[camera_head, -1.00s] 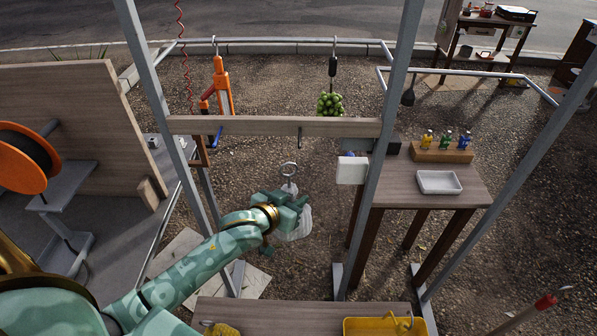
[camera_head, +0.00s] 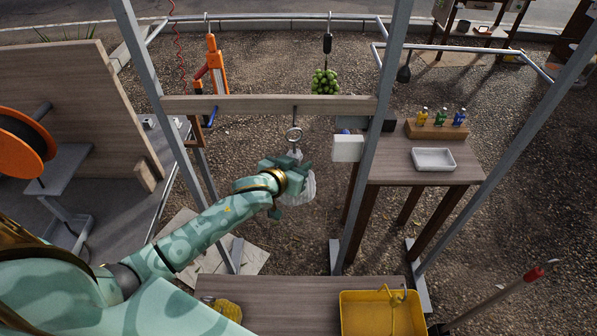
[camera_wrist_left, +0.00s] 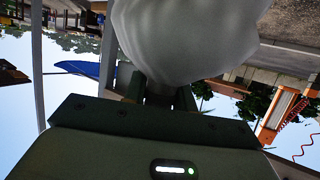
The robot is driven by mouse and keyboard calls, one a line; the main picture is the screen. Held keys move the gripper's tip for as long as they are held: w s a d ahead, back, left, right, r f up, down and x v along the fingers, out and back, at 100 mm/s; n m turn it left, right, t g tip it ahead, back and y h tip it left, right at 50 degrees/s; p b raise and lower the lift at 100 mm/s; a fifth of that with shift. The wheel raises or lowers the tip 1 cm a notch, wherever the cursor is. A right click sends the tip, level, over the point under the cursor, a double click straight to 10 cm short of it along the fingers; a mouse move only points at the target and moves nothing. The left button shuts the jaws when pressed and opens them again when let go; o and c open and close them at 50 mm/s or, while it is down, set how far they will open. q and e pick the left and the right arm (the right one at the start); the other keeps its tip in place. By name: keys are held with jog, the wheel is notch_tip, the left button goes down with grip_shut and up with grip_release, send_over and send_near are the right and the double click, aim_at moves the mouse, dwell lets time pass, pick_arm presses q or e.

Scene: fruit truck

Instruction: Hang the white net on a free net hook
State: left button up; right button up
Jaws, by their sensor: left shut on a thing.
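The white net (camera_head: 299,190) hangs from my left gripper (camera_head: 297,174), which is shut on its neck. A metal ring (camera_head: 294,134) stands up above the gripper at the top of the net. In the left wrist view the pale, full net (camera_wrist_left: 190,40) fills the upper middle, beyond the gripper (camera_wrist_left: 155,88). A dark net hook (camera_head: 295,112) hangs under the wooden beam (camera_head: 240,104) and carries nothing. The ring appears just below this hook in the head view; the gap in depth is hard to tell. My right gripper is not in view.
Metal posts (camera_head: 372,130) stand either side of the beam. A white box (camera_head: 348,148) is by the right post. Green grapes (camera_head: 325,82) and an orange tool (camera_head: 213,66) hang behind. In front are a table (camera_head: 270,300) and yellow tray (camera_head: 347,316).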

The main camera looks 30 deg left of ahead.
pick_arm(q)
jog(key=w+a+b, duration=0.3)
jog(key=w+b, duration=0.1)
jog(key=w, duration=0.2)
jog(key=shift+w+f, duration=0.35)
jog(key=shift+f, duration=0.1)
jog(key=shift+a+f, duration=0.1)
dwell(0.3)
dwell(0.4)
jog(key=o, duration=1)
jog(key=shift+s+f, duration=0.1)
jog(key=shift+f, duration=0.05)
